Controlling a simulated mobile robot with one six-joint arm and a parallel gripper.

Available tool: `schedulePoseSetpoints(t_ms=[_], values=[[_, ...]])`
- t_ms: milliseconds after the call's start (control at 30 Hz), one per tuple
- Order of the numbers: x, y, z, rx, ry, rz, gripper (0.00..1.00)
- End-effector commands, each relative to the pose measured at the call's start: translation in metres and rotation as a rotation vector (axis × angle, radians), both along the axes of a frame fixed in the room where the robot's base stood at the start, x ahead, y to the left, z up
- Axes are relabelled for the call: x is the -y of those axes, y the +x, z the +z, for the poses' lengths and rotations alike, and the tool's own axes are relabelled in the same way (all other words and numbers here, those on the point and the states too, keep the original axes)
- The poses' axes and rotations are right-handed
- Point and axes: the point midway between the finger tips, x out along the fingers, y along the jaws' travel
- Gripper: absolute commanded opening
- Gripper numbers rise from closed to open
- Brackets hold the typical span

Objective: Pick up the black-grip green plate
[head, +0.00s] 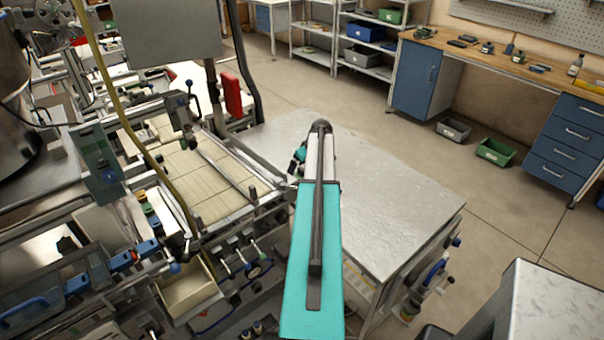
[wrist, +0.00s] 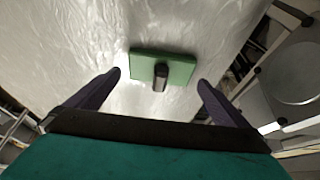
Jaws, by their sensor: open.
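The green plate (wrist: 180,69) lies on the metal table in the wrist view, with its black grip (wrist: 160,77) standing up from it toward the camera. My gripper (wrist: 160,82) is open, its two dark fingers spread to the left and right of the plate. Nothing is between the fingers that I can see being held; the grip lies between them in the picture, apart from both. How far the fingertips are above the plate is hard to tell. In the head view my teal arm reaches over the table and hides the plate.
The metal table top (head: 400,205) is bare to the right of my arm. A machine with rollers and a slatted bed (head: 205,175) stands close on the left. A light-topped grey block (head: 560,305) is at the lower right. Grey (head: 453,130) and green (head: 495,152) bins sit on the floor.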

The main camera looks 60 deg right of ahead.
Motion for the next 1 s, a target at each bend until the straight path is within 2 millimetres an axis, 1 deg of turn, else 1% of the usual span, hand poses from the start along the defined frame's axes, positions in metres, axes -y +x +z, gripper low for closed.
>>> schedulePoseSetpoints(t_ms=[200, 300, 867, 1000], values=[[0.003, 0.006, -0.016, 0.0, 0.001, 0.0, 1.0], [0.003, 0.007, -0.019, 0.0, 0.0, 0.0, 1.0], [0.003, 0.007, -0.02, 0.0, -0.001, -0.001, 1.0], [0.003, 0.006, -0.02, 0.0, -0.001, -0.001, 0.76]])
